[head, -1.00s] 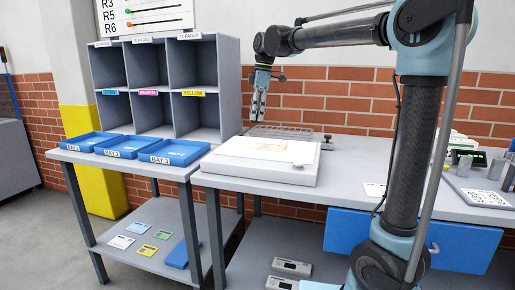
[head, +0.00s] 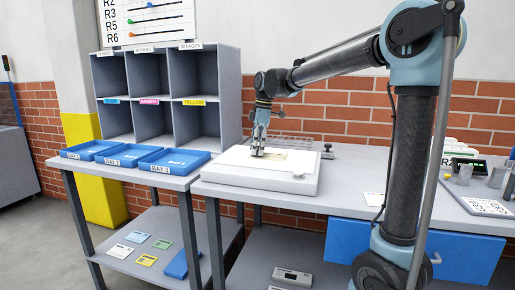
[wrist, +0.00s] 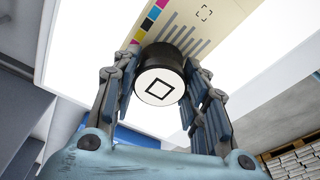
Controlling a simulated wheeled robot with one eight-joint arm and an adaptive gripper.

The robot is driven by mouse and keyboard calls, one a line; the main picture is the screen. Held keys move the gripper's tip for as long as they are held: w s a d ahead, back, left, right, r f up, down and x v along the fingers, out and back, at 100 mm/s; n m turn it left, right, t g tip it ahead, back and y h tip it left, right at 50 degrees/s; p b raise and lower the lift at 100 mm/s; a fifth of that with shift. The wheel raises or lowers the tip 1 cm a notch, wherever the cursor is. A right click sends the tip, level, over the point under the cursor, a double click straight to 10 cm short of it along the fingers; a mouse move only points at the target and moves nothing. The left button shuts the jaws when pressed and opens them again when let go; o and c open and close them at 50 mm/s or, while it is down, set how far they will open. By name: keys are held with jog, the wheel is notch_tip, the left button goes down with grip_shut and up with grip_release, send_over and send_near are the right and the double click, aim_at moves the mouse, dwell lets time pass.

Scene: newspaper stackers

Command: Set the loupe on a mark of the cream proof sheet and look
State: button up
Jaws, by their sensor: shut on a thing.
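The loupe (wrist: 160,84) is a short black cylinder with a white round face showing a black square outline turned on its corner. My gripper (head: 258,151) is shut on it, with a finger on each side in the wrist view. The cream proof sheet (head: 298,158) lies on the white light box (head: 232,176). In the wrist view the sheet (wrist: 105,12) shows colour patches, grey bars and a small corner-bracket mark (wrist: 204,12). The loupe is over the grey bars and hides part of them. I cannot tell whether it touches the sheet.
Blue trays (head: 165,162) and a grey pigeonhole rack (head: 150,90) stand left of the light box. A wire rack (head: 290,139) lies behind it. The bench just right of the box is mostly clear.

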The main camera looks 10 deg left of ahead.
jog(key=o, duration=1.1)
jog(key=shift+f, duration=0.1)
jog(key=r, duration=0.4)
jog(key=d+r, duration=0.1)
jog(key=r, duration=0.7)
jog(key=shift+w+d+r, duration=0.1)
jog(key=shift+w+d, duration=0.2)
jog(key=shift+d, duration=0.1)
